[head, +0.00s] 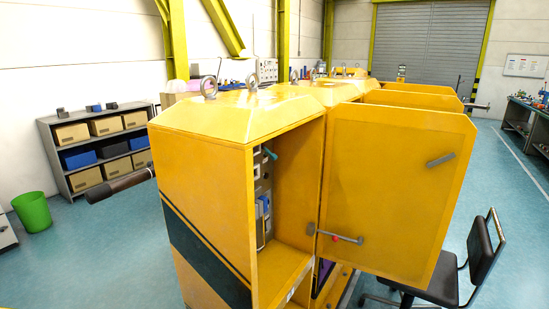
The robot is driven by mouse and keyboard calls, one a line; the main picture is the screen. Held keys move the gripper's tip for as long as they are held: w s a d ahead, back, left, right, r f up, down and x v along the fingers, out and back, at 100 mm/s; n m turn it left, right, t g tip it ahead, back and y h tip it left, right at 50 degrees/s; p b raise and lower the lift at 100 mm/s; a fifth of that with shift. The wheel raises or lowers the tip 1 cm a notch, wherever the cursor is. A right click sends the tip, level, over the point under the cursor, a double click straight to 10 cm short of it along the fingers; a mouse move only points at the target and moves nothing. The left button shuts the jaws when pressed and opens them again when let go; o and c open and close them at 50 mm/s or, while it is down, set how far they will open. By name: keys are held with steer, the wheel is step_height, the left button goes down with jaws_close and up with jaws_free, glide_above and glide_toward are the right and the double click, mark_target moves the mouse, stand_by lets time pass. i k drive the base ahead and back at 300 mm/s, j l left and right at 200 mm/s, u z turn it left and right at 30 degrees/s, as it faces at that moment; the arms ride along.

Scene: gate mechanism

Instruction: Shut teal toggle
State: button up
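A small teal toggle (270,153) shows inside the open yellow cabinet (203,166), near the top of the inner panel. It looks like a short lever slanting down to the right. The view is too small and oblique to tell its exact setting. Blue parts (264,206) sit lower on the same grey panel (259,180), seen nearly edge-on.
The yellow cabinet door (392,185) stands wide open to the right, with a grey handle and a red knob (336,239). A dark bar (120,187) sticks out left of the cabinet. A black chair (446,285) stands at the right. Shelves with boxes (104,127) and a green bin (32,211) are at left.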

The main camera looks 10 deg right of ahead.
mark_target(273, 157)
steer(key=k, duration=0.35)
steer(key=i+l+u, duration=0.15)
steer(key=i+l, duration=0.3)
steer(key=i, duration=0.2)
steer(key=i+l+u, duration=0.15)
steer(key=i+l, duration=0.4)
steer(key=i, duration=0.05)
